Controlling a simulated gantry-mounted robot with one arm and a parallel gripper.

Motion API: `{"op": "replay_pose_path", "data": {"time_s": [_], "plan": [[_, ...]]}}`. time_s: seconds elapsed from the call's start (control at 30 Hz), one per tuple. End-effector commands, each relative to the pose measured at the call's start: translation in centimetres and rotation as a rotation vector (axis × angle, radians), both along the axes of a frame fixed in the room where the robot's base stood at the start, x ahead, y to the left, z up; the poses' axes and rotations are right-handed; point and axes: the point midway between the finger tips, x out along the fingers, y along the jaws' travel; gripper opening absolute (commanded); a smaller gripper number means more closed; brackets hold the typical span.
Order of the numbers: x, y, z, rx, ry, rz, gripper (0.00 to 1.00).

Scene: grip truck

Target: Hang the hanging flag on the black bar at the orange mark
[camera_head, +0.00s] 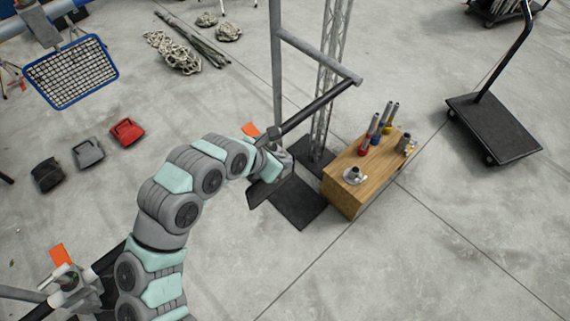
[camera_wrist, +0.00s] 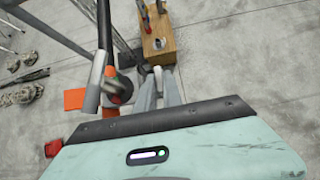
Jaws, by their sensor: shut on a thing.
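My gripper (camera_head: 276,160) is at the near lower end of a black bar (camera_head: 318,108), close beside it. An orange patch (camera_head: 250,130) shows left of the bar's end. In the wrist view, the bar (camera_wrist: 98,62) passes left of the gripper (camera_wrist: 160,92). Orange pieces (camera_wrist: 75,98) and a dark round part with red (camera_wrist: 121,87) lie near the bar's end. I cannot tell whether the flag touches the bar; its grip is mostly hidden.
A wooden box (camera_head: 352,183) with several coloured tubes and a small cup stands right of the gripper. A lattice tower (camera_head: 333,70) and grey pole (camera_head: 277,65) stand behind. A dark mat (camera_head: 300,203) lies below. A cart (camera_head: 493,127) stands right. Open floor lies front right.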

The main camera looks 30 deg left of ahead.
Motion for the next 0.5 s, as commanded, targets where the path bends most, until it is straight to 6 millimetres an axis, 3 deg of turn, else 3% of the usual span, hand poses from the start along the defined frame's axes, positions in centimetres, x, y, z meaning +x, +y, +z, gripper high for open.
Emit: {"op": "replay_pose_path", "data": {"time_s": [0.5], "plan": [[0.8, 1.8, 0.0, 0.001, -0.006, 0.0, 0.0]]}}
